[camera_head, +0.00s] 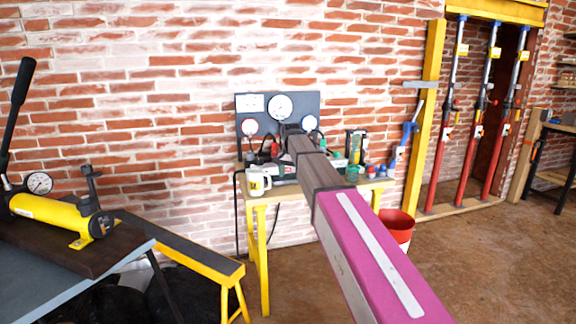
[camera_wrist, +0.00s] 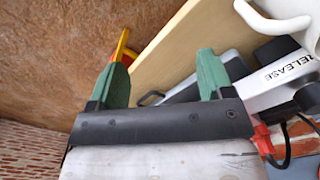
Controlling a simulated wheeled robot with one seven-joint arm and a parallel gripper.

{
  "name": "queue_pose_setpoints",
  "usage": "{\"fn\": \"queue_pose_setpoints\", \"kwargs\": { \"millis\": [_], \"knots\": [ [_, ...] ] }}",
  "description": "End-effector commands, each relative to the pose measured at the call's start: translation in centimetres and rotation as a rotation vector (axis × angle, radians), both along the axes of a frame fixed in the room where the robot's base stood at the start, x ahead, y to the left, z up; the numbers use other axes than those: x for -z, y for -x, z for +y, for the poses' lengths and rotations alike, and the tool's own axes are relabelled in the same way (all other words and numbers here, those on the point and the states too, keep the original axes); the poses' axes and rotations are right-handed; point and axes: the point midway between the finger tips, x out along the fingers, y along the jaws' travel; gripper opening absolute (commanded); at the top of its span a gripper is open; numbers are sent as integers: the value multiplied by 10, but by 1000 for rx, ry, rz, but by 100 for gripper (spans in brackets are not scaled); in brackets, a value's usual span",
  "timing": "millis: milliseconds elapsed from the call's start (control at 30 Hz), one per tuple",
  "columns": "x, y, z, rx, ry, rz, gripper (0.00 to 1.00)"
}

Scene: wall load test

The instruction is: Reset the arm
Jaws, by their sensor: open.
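My gripper (camera_wrist: 163,60) shows in the wrist view with two green fingers spread apart and nothing between them. In the camera_head view my arm, brown and magenta, reaches forward over the small workbench (camera_head: 315,190) by the brick wall. Its far end lies in front of the dark gauge panel (camera_head: 262,105), and the fingers cannot be made out there. In the wrist view the wooden bench top (camera_wrist: 170,55) is behind the fingers. A white device marked "RELEASE" (camera_wrist: 270,85) is to their right.
A white mug (camera_head: 258,182) stands at the bench's left front; it also shows in the wrist view (camera_wrist: 285,22). Small bottles and tools crowd the bench top. A yellow hydraulic pump (camera_head: 55,210) is at left. A red bucket (camera_head: 398,225) stands right of the bench.

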Motion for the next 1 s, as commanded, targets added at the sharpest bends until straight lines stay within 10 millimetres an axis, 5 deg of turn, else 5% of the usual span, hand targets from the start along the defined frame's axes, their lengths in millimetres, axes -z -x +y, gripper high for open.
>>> {"fn": "queue_pose_setpoints", "kwargs": {
  "millis": [500,800,1000],
  "knots": [
    [197,149,-111,-217,1,3,74],
    [272,252,-160,-349,1,1,74],
    [296,293,-175,-405,2,-2,74]
  ]
}}
